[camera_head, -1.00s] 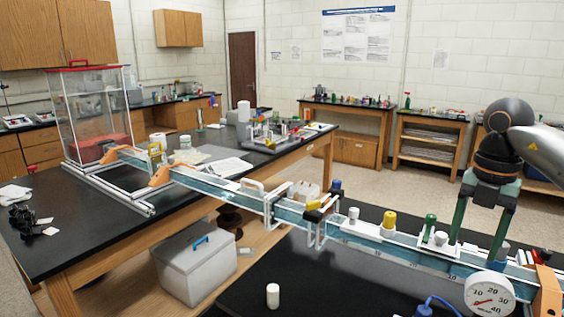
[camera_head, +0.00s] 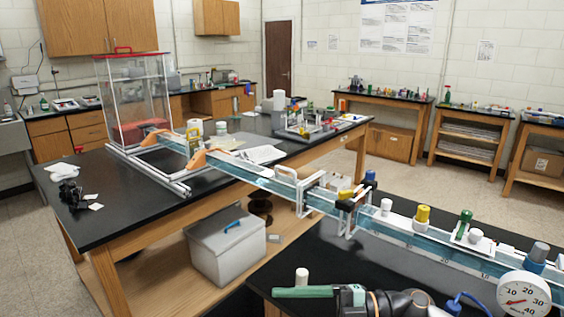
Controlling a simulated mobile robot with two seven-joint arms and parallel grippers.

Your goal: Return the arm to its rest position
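My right gripper (camera_head: 276,293) is low at the bottom edge, over the near black table, its green finger pointing left. Only one finger shows clearly, so its opening cannot be told. Its dark wrist extends to the right and is cut off by the frame edge. No object shows in it. My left gripper is not in view.
A small white cylinder (camera_head: 302,275) appears just behind the green finger. The long blue rail (camera_head: 325,205) with white, yellow and green-topped pieces runs across both tables. A round dial gauge (camera_head: 523,298) and a blue cable (camera_head: 470,301) are at lower right. A clear red-topped case (camera_head: 140,95) stands left.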

